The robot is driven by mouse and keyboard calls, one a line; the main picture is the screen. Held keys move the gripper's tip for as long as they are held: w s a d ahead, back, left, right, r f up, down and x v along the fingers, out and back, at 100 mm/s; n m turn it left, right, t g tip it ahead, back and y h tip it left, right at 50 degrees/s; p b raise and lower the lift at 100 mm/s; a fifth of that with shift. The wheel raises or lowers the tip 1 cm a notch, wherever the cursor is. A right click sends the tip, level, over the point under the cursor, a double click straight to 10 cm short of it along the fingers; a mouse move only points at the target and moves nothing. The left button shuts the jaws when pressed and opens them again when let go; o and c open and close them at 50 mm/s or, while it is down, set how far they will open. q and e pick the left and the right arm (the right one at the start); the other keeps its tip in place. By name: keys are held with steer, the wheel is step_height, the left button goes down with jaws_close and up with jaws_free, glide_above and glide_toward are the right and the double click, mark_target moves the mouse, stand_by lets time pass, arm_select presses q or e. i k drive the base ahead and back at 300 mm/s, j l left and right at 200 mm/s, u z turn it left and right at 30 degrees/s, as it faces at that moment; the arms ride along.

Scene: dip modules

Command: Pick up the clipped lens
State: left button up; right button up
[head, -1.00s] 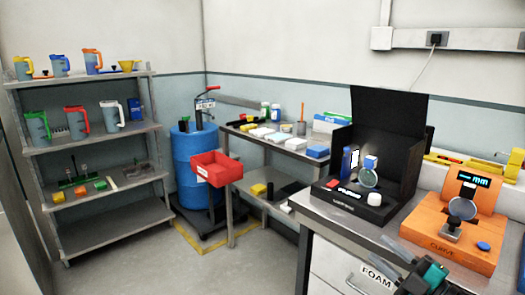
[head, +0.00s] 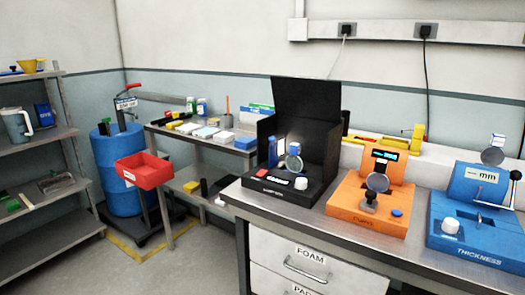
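One disc (head: 293,163) stands in the open black box device (head: 315,187). Neither of my grippers is in view.
The metal bench (head: 308,222) has drawers below, one marked FOAM (head: 308,258). A side table (head: 165,133) with small boxes, a blue drum (head: 118,165), a red bin (head: 144,170) and a shelf rack (head: 40,203) stand left. Floor in front of the drum is clear.

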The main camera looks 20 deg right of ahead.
mark_target(294, 163)
steer(key=i+l+z, duration=0.15)
steer(key=i+z, duration=0.55)
steer(key=i, duration=0.15)
